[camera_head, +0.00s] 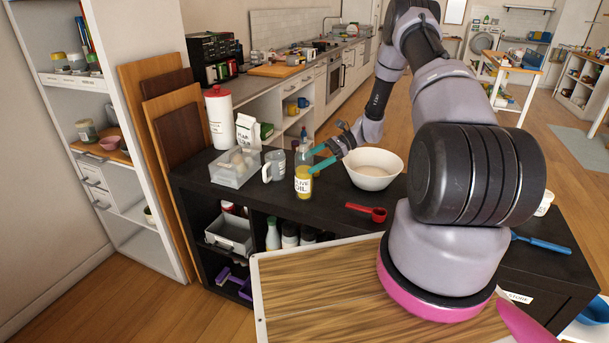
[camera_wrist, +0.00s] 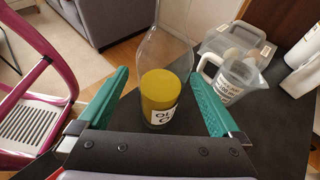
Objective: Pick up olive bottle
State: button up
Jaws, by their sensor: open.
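The olive bottle (camera_head: 303,181) stands upright on the black shelf top in the head view. It is clear, with yellow-green oil in its lower part and a white label. In the wrist view the olive bottle (camera_wrist: 160,92) stands ahead of my gripper (camera_wrist: 166,98), in the gap between the two green fingers. The fingers are spread wide. In the head view my gripper (camera_head: 320,158) is at the bottle's right side, with its green fingers near the upper part of the bottle. I cannot tell whether either finger touches it.
A measuring jug (camera_head: 274,166) and a clear container of eggs (camera_head: 237,166) stand left of the bottle. A white bowl (camera_head: 373,168) stands to the right. A red scoop (camera_head: 367,211) lies in front. A flour bag (camera_head: 248,132) and a white canister (camera_head: 219,118) stand behind.

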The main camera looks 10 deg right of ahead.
jog(key=shift+x, duration=2.75)
jog(key=shift+w+r, duration=0.15)
jog(key=shift+r, duration=0.05)
grip_shut()
